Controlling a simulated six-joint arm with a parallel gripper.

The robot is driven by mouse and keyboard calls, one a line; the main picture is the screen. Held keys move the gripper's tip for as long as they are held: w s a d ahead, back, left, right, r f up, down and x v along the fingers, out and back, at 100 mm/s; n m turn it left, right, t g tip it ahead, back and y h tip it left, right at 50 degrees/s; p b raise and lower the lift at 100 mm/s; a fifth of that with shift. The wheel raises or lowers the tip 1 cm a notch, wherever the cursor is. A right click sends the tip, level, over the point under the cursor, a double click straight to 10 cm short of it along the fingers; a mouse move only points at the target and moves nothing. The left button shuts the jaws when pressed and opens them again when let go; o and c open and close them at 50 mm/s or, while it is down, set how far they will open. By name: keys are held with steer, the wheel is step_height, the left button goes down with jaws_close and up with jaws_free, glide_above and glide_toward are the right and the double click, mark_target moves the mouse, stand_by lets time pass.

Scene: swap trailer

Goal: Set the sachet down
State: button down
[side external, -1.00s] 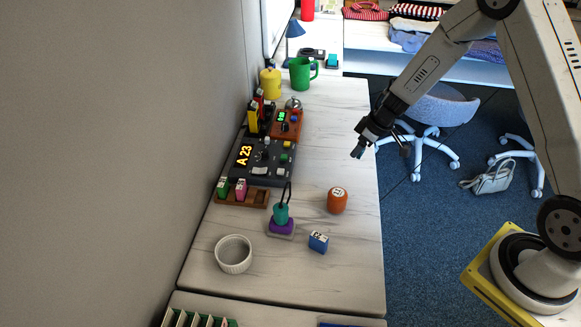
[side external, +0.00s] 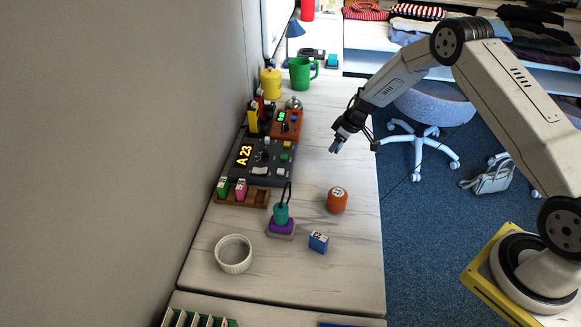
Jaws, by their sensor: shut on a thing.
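My gripper (side external: 337,147) hangs in the air above the right side of the pale marbled table (side external: 327,110), tilted down and to the left. It is shut on a small grey-blue thing at its fingertips, which I take to be the sachet (side external: 335,149). It is too small here to make out its shape or any print. The gripper is well apart from the things on the table; the orange round container (side external: 337,200) stands below it in the picture.
A dark console (side external: 262,164) reading "A 23" and a wooden tray (side external: 256,197) line the wall side. Nearer are a teal-and-purple stack (side external: 281,222), a blue box (side external: 318,242) and a white ramekin (side external: 234,253). A green mug (side external: 301,73) stands farther back. The table's right middle is clear.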

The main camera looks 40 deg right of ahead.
mark_target(326, 158)
steer(key=shift+w+d+f, duration=0.15)
steer(key=shift+w+f, duration=0.45)
steer(key=shift+f, duration=0.15)
steer(key=shift+w+d+f, duration=0.1)
steer(key=shift+w+f, duration=0.5)
steer(key=shift+f, duration=0.1)
steer(key=shift+w+f, duration=0.2)
steer(key=shift+f, duration=1.6)
steer(key=shift+f, duration=0.1)
jaws_free()
